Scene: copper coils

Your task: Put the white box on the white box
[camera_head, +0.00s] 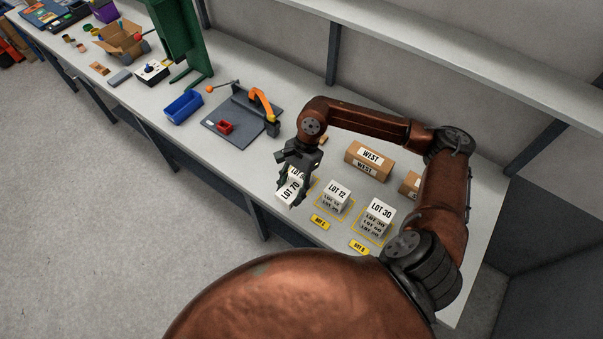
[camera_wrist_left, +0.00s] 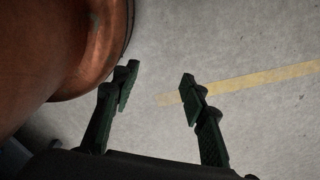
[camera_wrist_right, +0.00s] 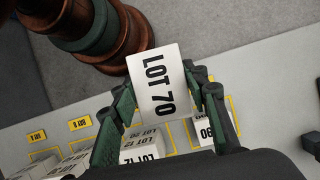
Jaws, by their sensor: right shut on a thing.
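My right gripper (camera_head: 292,193) is shut on a white box marked LOT 70 (camera_head: 289,188). The held box is tilted in the right wrist view (camera_wrist_right: 160,85), between the green fingers. A white box marked LOT 12 (camera_head: 337,190) tops a stack just right of it. A taller stack topped by a white LOT 30 box (camera_head: 381,208) stands further right. Another white box (camera_wrist_right: 205,131), its label ending in 90, is partly hidden by the right gripper's finger. My left gripper (camera_wrist_left: 158,88) is open and empty above the floor, and is not in the head view.
Yellow outlines surround the stacks, with yellow tags (camera_head: 321,223) in front. Brown WEST cartons (camera_head: 369,161) stand behind. A grey board (camera_head: 229,126) with an orange-handled tool, a blue bin (camera_head: 183,108) and a green stand (camera_head: 180,45) lie left.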

